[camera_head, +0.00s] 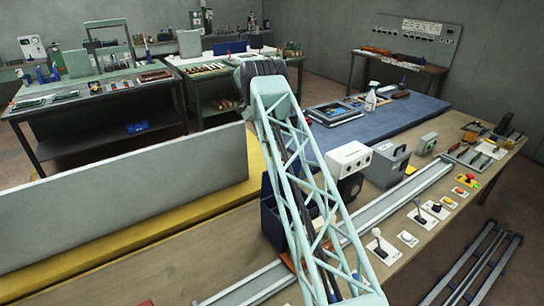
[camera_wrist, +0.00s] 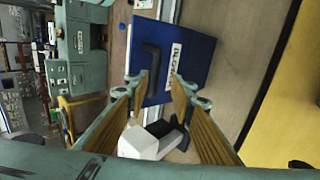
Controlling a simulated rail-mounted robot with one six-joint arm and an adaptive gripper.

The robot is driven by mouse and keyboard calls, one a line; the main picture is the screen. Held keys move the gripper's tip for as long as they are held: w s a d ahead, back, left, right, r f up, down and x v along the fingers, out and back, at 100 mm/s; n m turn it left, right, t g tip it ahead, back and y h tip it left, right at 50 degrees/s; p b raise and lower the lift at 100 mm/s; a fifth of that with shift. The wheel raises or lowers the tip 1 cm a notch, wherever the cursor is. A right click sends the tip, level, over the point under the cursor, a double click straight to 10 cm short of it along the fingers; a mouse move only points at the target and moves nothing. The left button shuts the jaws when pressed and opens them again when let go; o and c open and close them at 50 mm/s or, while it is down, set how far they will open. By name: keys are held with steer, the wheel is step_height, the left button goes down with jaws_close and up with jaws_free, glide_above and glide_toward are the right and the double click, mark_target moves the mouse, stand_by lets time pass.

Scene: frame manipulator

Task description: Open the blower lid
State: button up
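The blower appears to be a dark blue box (camera_wrist: 200,52) in the wrist view, with a black handle (camera_wrist: 152,72) and a white label (camera_wrist: 175,58) on its face. The label's print is too small to read surely. No gap shows at a lid edge. My gripper (camera_wrist: 160,84) has its two ribbed fingers spread apart, with nothing clamped between them. The handle shows between and beyond the fingertips; whether they touch the box I cannot tell. In the head view a dark blue box (camera_head: 271,212) is partly hidden behind my arm, and my gripper does not show clearly.
A white box (camera_head: 348,158) and a grey case (camera_head: 388,160) stand beside the blue box on the wooden bench (camera_head: 190,245). A metal rail (camera_head: 410,192) runs along the bench. Levers and buttons (camera_head: 466,180) lie at the right. A grey panel (camera_head: 120,190) stands at the left.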

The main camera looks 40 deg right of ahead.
steer(key=shift+v, duration=1.3)
steer(key=shift+r, duration=0.1)
